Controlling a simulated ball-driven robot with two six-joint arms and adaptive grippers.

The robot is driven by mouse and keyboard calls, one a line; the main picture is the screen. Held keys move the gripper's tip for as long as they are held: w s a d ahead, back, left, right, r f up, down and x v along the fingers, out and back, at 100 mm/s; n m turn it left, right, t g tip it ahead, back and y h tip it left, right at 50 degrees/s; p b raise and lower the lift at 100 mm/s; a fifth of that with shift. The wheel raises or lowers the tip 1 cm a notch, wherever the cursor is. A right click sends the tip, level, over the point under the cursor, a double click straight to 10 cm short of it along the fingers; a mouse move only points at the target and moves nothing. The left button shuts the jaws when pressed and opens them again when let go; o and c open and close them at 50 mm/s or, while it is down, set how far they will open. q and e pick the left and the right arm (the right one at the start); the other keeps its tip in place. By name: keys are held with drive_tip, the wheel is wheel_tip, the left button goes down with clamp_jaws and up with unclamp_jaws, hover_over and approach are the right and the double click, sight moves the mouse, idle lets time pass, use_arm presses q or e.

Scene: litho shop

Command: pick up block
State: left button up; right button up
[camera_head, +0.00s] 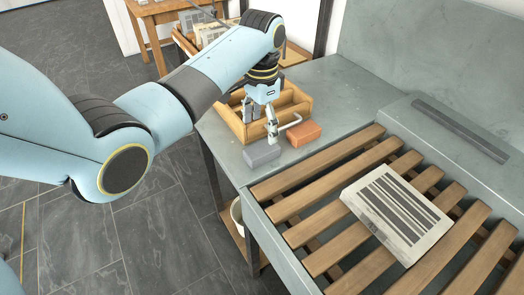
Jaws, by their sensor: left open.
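A grey block (262,154) lies on the grey table top near its left edge. An orange-brown block (304,134) lies to its right, apart from it. My left gripper (262,124) points down over the front of the wooden tray, just behind the two blocks. Its fingers are apart and I see nothing held between them. One finger comes down close behind the gap between the blocks; whether it touches anything I cannot tell. My right gripper is out of view.
The wooden compartment tray (303,104) stands right behind the blocks. A thin grey bent rod (291,124) shows beside the gripper. Wooden slats (320,172) carry a pale slab with dark stripes (398,214). A white bucket (237,215) is under the table. The table top right of the tray is clear.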

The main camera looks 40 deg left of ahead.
sight(262, 148)
use_arm(q)
wheel_tip(262, 148, down, 9)
drive_tip(key=shift+w+r, duration=0.1)
drive_tip(key=shift+w, duration=0.05)
idle(0.4)
drive_tip(key=shift+a, duration=0.1)
drive_tip(key=c, duration=1.5)
drive_tip(key=shift+r, duration=0.15)
wheel_tip(262, 148, up, 4)
drive_tip(key=shift+r, duration=0.1)
drive_tip(key=d+r, duration=0.2)
drive_tip(key=d, duration=0.2)
drive_tip(key=w+d+r+b, duration=0.1)
drive_tip(key=d+r, duration=0.1)
drive_tip(key=d, duration=0.1)
drive_tip(key=d+r, duration=0.2)
drive_tip(key=d, duration=0.2)
drive_tip(key=shift+w+d+r, duration=0.3)
drive_tip(key=shift+w, duration=0.05)
